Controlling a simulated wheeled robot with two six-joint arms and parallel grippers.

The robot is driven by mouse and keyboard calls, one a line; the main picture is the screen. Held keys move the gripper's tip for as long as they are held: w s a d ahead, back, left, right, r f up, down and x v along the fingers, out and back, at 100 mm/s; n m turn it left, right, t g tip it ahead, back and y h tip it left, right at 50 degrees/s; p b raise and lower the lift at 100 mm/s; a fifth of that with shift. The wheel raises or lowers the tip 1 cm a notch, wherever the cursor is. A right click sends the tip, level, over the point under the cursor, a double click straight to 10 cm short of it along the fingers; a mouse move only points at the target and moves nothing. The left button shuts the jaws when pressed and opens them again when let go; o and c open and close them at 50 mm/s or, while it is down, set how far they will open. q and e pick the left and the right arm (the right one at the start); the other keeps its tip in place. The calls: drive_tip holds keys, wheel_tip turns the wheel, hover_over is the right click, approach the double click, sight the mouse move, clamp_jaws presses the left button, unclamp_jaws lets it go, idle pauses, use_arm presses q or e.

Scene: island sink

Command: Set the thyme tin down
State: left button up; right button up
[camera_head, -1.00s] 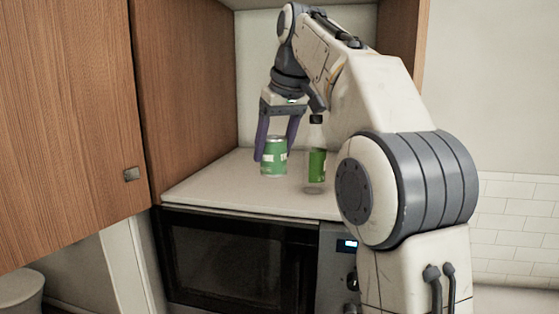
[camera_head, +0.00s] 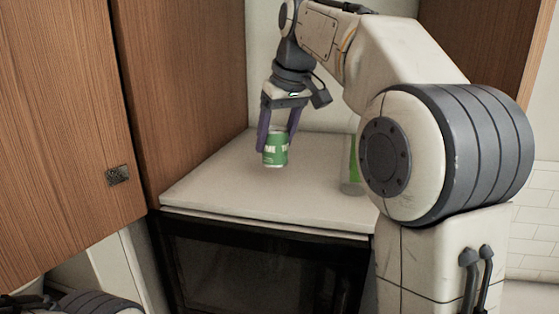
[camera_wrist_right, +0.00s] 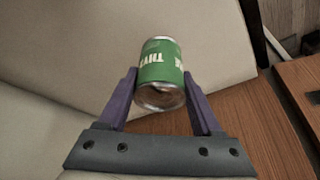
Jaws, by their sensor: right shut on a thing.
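The thyme tin (camera_head: 275,149) is a small green can with white lettering and metal ends. My right gripper (camera_head: 276,145) is shut on it, one purple finger on each side. In the head view the tin looks upright, over the white counter top (camera_head: 215,190) above the oven. I cannot tell whether its base touches the counter. The right wrist view shows the tin (camera_wrist_right: 161,72) between the fingertips of the right gripper (camera_wrist_right: 161,85). My left gripper is not in view; only part of my left arm shows at the bottom left corner.
A bottle with a green label (camera_head: 354,165) stands on the counter to the right, mostly hidden behind my right arm. A wooden cabinet (camera_head: 185,90) borders the counter on the left. A black oven (camera_head: 250,265) is below. The counter left of the tin is clear.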

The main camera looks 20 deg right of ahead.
sight(277, 161)
drive_tip(key=shift+s+f+p, duration=0.1)
drive_tip(key=shift+f+p, duration=0.2)
drive_tip(key=shift+f, duration=2.1)
drive_tip(key=shift+f, duration=0.2)
drive_tip(key=o, duration=1.4)
